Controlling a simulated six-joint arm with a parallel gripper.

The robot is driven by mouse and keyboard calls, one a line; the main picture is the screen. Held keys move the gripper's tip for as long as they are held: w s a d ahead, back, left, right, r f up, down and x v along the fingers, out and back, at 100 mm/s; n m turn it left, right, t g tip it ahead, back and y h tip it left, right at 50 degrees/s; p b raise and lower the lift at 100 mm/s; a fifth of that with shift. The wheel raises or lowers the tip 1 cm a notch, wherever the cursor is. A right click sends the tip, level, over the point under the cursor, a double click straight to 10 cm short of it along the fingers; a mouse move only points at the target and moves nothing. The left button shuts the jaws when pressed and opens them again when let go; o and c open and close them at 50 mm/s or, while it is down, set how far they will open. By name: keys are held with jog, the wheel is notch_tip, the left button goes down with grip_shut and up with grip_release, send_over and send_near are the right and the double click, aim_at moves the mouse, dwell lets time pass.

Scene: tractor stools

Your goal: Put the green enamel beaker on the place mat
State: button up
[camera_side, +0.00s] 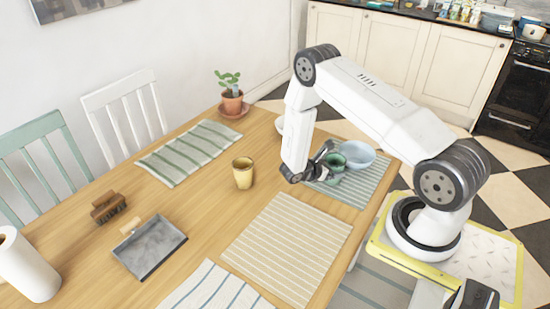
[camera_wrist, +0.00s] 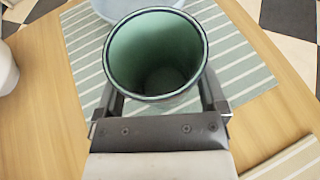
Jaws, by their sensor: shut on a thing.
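The green enamel beaker (camera_side: 335,161) has a dark rim and is held upright or nearly so. It also shows in the wrist view (camera_wrist: 155,55), its open mouth facing the camera. My gripper (camera_side: 322,163) is shut on the beaker, with one finger on each side of it in the wrist view (camera_wrist: 160,98). The beaker is over the grey-green striped place mat (camera_side: 362,186), beside a pale blue bowl (camera_side: 357,153). I cannot tell whether its base touches the mat; its underside is hidden.
Other mats lie nearby: beige striped (camera_side: 287,248), green-and-white (camera_side: 190,151) and white with blue stripes (camera_side: 215,290). A yellow cup (camera_side: 243,173) stands mid-table. A dustpan (camera_side: 149,246), a brush (camera_side: 108,207), a paper roll (camera_side: 25,268) and a potted cactus (camera_side: 232,102) are farther off.

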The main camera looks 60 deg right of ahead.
jog(key=shift+f, duration=0.25)
jog(key=shift+f, duration=0.15)
jog(key=o, duration=1)
jog(key=shift+r, duration=0.2)
jog(key=v, duration=1.2)
jog(key=shift+w+f, duration=0.1)
